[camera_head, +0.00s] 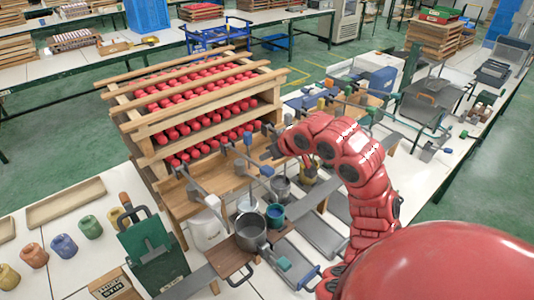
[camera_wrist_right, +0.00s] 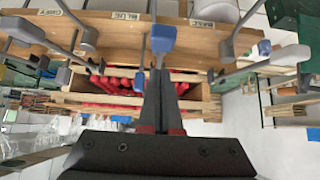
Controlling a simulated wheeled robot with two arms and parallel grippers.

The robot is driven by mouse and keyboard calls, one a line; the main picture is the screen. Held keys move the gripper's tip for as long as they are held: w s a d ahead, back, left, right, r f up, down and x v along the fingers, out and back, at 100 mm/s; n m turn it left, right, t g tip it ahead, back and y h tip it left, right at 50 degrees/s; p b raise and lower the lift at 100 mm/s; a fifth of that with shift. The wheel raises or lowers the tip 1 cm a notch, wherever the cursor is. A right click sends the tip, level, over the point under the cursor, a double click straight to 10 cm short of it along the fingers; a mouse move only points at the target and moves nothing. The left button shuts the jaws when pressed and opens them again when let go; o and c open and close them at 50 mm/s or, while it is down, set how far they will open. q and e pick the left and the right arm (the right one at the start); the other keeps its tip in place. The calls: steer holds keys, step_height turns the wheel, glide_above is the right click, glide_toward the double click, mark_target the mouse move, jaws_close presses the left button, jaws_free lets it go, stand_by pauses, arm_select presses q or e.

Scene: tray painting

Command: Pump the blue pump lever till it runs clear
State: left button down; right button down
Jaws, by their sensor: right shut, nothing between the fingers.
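In the right wrist view, a blue-headed lever (camera_wrist_right: 163,38) is just past the tips of my right gripper (camera_wrist_right: 159,75), close to a label reading BLUE (camera_wrist_right: 126,15). I cannot tell whether they touch. In the head view, two blue knobs (camera_head: 248,138) (camera_head: 267,171) stand on the pump rack near my right gripper (camera_head: 272,152). I cannot tell which one matches the wrist view. The right gripper is shut and empty. A grey pot (camera_head: 250,230) and a teal cup (camera_head: 275,212) stand below the levers. My left gripper is out of view.
A wooden rack (camera_head: 150,150) with rows of red pieces stands behind the levers. Colored jars (camera_head: 63,245) and a green box (camera_head: 147,245) are on the left of the white table. Grey trays (camera_head: 322,235) lie right.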

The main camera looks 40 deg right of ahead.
steer(key=shift+f+b, duration=2.45)
steer(key=shift+f, duration=2.45)
step_height(320, 180, up, 11)
steer(key=p, duration=0.6)
steer(key=shift+f, duration=0.1)
